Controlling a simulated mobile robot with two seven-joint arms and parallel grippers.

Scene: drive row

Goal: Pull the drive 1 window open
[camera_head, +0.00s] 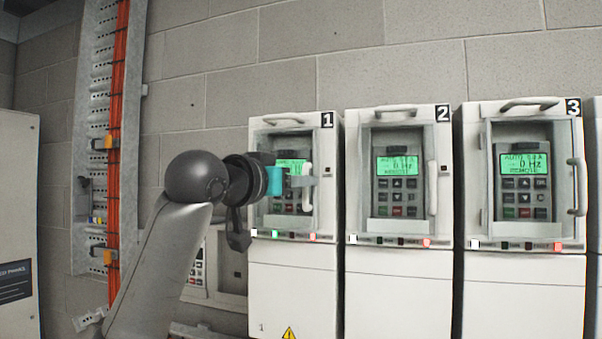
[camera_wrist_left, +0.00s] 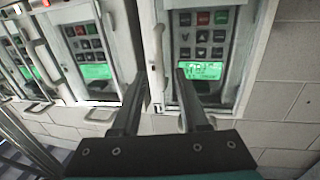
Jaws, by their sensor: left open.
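Drive 1 (camera_head: 292,270) is the white cabinet under the "1" label, with a framed window (camera_head: 261,215) that looks closed over a keypad and a lit green display (camera_head: 291,166). The window's upright pale handle (camera_head: 307,200) is on its right side. My left gripper (camera_head: 309,181) reaches in from the left across the window, its fingers level with the handle. In the left wrist view the open fingers (camera_wrist_left: 163,74) point at the window, and the handle (camera_wrist_left: 158,42) shows between the two fingertips. I cannot tell whether they touch it. My right gripper is not in view.
Drive 2 (camera_head: 399,285) and drive 3 (camera_head: 524,290) stand close to the right, each with a similar window and side handle. A cable ladder with orange cables (camera_head: 118,120) runs up the block wall at left. A grey cabinet (camera_head: 18,225) stands at far left.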

